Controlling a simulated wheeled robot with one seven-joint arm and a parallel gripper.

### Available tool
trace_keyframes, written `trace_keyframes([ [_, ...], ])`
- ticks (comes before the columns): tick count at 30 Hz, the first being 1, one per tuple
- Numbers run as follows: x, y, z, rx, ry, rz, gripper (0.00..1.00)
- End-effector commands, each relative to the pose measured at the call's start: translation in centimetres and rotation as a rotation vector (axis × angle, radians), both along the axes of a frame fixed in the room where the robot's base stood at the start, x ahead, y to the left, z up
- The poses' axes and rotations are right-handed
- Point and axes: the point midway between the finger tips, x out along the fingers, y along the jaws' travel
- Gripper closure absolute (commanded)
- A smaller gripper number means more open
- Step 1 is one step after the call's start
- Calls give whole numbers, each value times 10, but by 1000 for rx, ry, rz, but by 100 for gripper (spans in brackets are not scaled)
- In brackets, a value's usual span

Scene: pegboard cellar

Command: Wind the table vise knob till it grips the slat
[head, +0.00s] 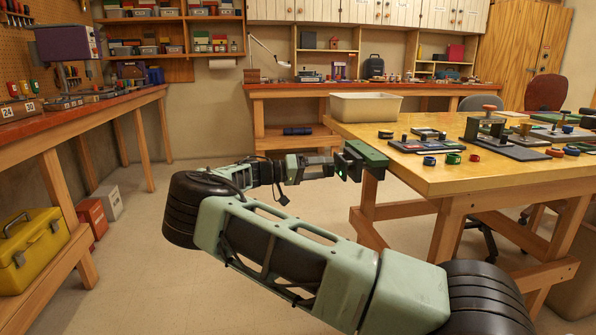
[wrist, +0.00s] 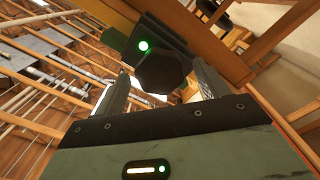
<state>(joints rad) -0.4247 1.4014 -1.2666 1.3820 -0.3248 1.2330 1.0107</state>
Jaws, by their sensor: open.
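The green table vise (head: 366,154) is fixed at the left edge of the wooden table. Its dark, many-sided knob (wrist: 165,74) shows large in the wrist view, facing my gripper, with a bright green spot on its upper left. Part of the green vise body (wrist: 113,39) shows behind it. My gripper (head: 328,165) reaches the vise from the left. In the wrist view my gripper (wrist: 162,85) is open, with one finger on each side of the knob; I cannot tell whether they touch it. I cannot make out the slat in either view.
The wooden table (head: 432,180) carries a cream bin (head: 365,107), dark trays and several small coloured rings. A yellow toolbox (head: 32,248) stands at left below a workbench (head: 70,118). The floor (head: 150,235) between bench and table is clear apart from my arm.

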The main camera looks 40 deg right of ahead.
Motion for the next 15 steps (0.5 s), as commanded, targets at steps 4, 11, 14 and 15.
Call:
trace_keyframes([
  [4, 13, 21, 1, 1, 1, 6, 27],
  [11, 42, 67, 0, 1, 0, 6, 27],
  [14, 54, 87, 0, 1, -1, 6, 27],
  [15, 59, 95, 0, 1, -1, 6, 27],
])
